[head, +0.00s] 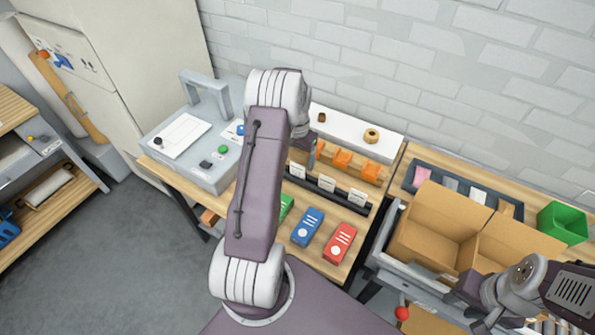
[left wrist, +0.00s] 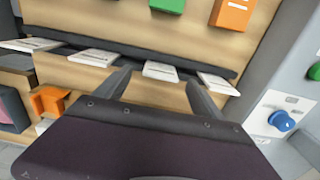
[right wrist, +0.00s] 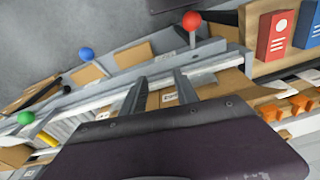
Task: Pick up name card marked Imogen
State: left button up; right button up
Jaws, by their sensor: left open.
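Several white name cards stand in a row in a black rack (head: 332,193) on the workbench. Three show in the head view: one card (head: 298,170), a middle card (head: 326,184) and a right card (head: 356,198). Their writing is too small to read, so I cannot tell which says Imogen. My left gripper (head: 312,155) is at the rack, partly hidden by its arm. In the left wrist view its open fingers (left wrist: 157,76) point at a card (left wrist: 162,71), with other cards to both sides. My right gripper (right wrist: 160,88) is open and empty, over the right-hand bench.
Red (head: 340,243) and blue (head: 307,227) boxes lie in front of the rack. Orange blocks (head: 343,160) stand behind it. A grey machine (head: 190,145) is at left. An open carton (head: 432,240) and a green bin (head: 563,222) are at right.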

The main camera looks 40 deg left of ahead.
aim_at(298, 166)
pick_arm(q)
notch_tip(298, 166, down, 5)
jog(key=shift+a+r+p, duration=0.1)
jog(key=shift+r+p, duration=0.05)
jog(key=shift+p, duration=0.2)
jog(key=shift+r, duration=0.1)
jog(key=c, duration=1.4)
jog(key=shift+r, duration=0.1)
